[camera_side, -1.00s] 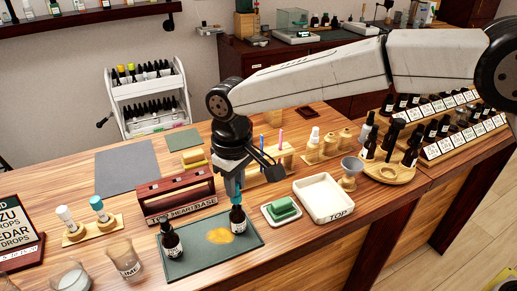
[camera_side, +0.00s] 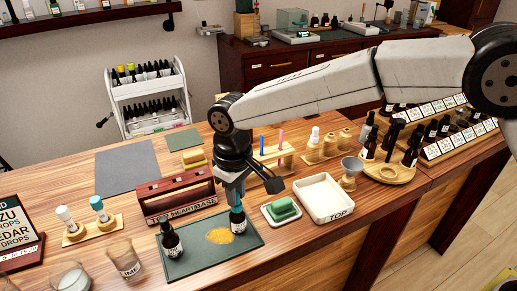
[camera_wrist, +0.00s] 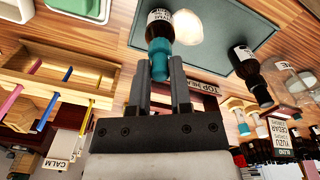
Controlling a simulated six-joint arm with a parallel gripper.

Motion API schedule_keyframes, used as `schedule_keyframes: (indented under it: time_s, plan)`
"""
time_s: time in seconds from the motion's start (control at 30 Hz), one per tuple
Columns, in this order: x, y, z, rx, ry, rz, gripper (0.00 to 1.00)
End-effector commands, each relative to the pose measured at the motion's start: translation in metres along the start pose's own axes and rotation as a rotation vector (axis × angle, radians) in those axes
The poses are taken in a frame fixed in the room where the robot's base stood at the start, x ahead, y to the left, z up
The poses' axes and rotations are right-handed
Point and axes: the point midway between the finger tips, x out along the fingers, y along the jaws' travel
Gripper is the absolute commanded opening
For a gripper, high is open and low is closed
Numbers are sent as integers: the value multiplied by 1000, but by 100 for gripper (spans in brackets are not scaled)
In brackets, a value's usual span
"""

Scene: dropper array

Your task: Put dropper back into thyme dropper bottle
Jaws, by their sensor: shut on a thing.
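A dark dropper bottle (camera_side: 238,222) with a white label stands upright on the green mat (camera_side: 190,262); its label is too small to read. It also shows in the wrist view (camera_wrist: 161,22). My gripper (camera_side: 236,197) is above it, pointing down, its fingers shut on the teal top of a dropper (camera_wrist: 158,58). The teal top is in line with the bottle neck and looks to be at its mouth; I cannot tell whether it is fully seated. The glass pipette is not visible.
A second dark bottle (camera_side: 171,242) stands to the left on the mat. A yellow-orange patch (camera_side: 220,236) lies between them. The red-brown box (camera_side: 178,198) is behind, and the green block on its dish (camera_side: 282,207) and white tray (camera_side: 324,198) are to the right.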

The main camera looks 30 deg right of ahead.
Motion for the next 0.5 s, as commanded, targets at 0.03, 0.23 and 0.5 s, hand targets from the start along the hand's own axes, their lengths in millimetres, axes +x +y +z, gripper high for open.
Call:
schedule_keyframes:
  time_s: [0.03,0.23,0.5]
  plan:
    - [0,0,0,0,1,0,8]
    - [0,0,0,0,1,0,65]
    - [0,0,0,0,1,0,65]
